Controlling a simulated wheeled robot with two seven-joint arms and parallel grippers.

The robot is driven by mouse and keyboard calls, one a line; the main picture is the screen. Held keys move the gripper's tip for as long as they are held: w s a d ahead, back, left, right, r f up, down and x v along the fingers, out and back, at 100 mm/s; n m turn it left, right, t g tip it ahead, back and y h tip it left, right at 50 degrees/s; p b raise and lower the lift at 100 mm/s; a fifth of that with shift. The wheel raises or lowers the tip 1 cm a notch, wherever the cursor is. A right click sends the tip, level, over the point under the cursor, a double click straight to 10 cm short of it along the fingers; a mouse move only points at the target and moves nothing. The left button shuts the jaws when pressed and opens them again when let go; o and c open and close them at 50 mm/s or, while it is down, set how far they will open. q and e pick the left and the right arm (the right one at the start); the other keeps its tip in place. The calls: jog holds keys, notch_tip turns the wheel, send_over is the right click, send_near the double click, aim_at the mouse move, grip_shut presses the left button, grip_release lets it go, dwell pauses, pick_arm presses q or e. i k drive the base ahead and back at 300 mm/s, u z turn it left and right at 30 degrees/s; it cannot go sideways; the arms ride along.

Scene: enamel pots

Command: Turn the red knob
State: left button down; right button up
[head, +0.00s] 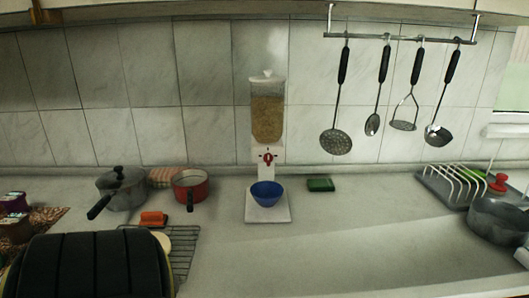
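The red knob (267,158) is on the white front of a dispenser, just below its clear hopper (267,110), which is filled with tan grain. The dispenser stands on the counter against the tiled wall, near the middle of the head view. A blue bowl (267,193) sits on the dispenser's white base (267,214), below the knob. Neither of my grippers is in the head view, and nothing covers the knob.
A grey lidded pot (122,188) and a red pan (190,186) stand left of the dispenser. A green sponge (320,184) lies to its right. A dark ribbed object (90,265) fills the front left. Utensils hang at upper right. The right-centre counter (350,240) is clear.

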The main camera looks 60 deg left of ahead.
aim_at(268, 157)
jog(key=u, duration=1.9)
